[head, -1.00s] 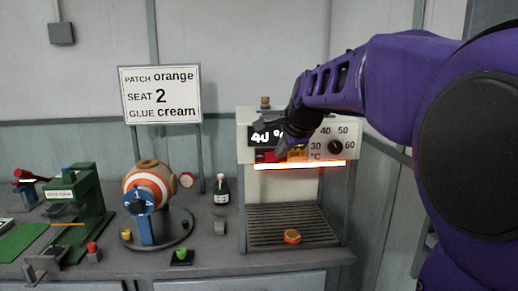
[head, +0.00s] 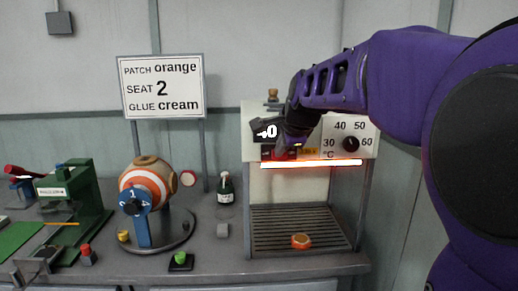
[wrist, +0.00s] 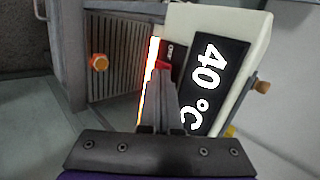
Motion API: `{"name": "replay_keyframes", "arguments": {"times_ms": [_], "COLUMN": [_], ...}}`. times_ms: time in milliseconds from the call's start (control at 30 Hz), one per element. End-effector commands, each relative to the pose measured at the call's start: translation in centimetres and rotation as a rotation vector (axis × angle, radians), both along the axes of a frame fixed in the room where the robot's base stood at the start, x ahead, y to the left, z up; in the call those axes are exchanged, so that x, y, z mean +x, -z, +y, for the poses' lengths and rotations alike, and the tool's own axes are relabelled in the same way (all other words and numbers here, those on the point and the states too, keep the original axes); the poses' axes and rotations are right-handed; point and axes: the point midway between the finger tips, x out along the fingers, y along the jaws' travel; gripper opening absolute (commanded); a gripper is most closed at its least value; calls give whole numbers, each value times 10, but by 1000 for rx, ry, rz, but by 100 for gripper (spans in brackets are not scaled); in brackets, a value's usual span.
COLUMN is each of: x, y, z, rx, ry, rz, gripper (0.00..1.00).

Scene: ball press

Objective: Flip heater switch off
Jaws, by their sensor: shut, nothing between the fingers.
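The heater (head: 257,178) is a cream box on the bench with a dark display (wrist: 211,75) reading 40 °C. Its heating bar (head: 312,163) glows orange-white. The red heater switch (wrist: 163,66) sits beside the display in the wrist view, and my fingertips overlap its edge. I cannot tell whether they touch it, nor clearly which way it is tipped. My gripper (wrist: 160,88) is shut and empty, pointing at the heater's front panel. In the head view my gripper (head: 285,150) hides part of the display and most of the switch.
A temperature dial (head: 351,144) is right of the switch. An orange patch (head: 300,241) lies on the slatted tray (head: 275,216) below the bar. A striped ball (head: 140,172) on a stand, a bottle (head: 226,188) and a green press (head: 88,190) stand to the left.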

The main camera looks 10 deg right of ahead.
Motion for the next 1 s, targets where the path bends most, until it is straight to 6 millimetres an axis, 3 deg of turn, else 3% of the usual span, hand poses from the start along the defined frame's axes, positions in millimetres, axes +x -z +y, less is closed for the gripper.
{"name": "replay_keyframes", "arguments": {"times_ms": [533, 1000], "x": [9, 7], "y": [1, 2], "z": [5, -15], "rx": [0, -3], "ry": [0, 7], "rz": [0, 2], "gripper": [0, 0]}}
